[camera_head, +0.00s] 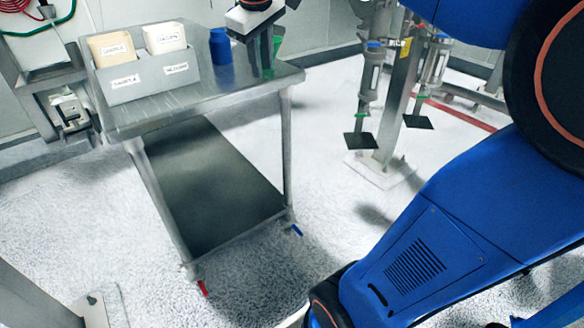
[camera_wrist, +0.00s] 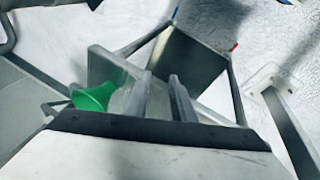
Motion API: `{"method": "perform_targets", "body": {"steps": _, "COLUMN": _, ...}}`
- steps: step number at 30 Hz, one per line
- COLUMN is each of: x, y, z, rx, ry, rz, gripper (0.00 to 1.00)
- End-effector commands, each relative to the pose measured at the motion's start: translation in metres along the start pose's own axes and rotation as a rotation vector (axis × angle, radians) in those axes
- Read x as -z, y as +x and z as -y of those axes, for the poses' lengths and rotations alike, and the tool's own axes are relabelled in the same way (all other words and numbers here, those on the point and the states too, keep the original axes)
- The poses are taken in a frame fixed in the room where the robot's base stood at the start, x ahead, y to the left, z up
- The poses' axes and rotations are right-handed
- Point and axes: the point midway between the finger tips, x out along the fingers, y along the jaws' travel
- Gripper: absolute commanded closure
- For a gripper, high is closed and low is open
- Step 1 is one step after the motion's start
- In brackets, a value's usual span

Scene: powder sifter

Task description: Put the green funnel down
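The green funnel (camera_head: 277,44) is at the back right corner of the steel table, partly hidden behind my gripper (camera_head: 266,70). My gripper points down over the table's right end. Its two fingers stand apart, with a gap between them and no green in the gap. Whether the funnel rests fully on the tabletop is hidden.
On the steel table (camera_head: 235,98) a blue bottle (camera_head: 221,47) stands left of my gripper. A grey bin (camera_head: 152,78) with two labelled cream containers is farther left. Sifter equipment (camera_head: 372,85) stands on the floor to the right. The table's front right corner is clear.

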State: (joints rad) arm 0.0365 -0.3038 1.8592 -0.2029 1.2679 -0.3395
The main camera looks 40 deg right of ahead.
Motion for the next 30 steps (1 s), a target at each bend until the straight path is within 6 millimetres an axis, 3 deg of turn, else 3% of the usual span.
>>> {"method": "perform_targets", "body": {"steps": 1, "x": -0.019, "y": 0.004, "z": 0.014, "rx": 0.011, "ry": 0.021, "rz": -0.013, "gripper": 0.77}}
{"method": "perform_targets", "body": {"steps": 12, "x": -0.137, "y": 0.062, "z": 0.113, "rx": 0.109, "ry": 0.212, "rz": -0.092, "gripper": 0.77}}
{"method": "perform_targets", "body": {"steps": 18, "x": -0.192, "y": 0.099, "z": 0.158, "rx": 0.157, "ry": 0.311, "rz": -0.119, "gripper": 0.77}}
{"method": "perform_targets", "body": {"steps": 24, "x": -0.218, "y": 0.120, "z": 0.180, "rx": 0.181, "ry": 0.363, "rz": -0.133, "gripper": 0.77}}
{"method": "perform_targets", "body": {"steps": 30, "x": -0.222, "y": 0.123, "z": 0.183, "rx": 0.185, "ry": 0.372, "rz": -0.133, "gripper": 0.77}}
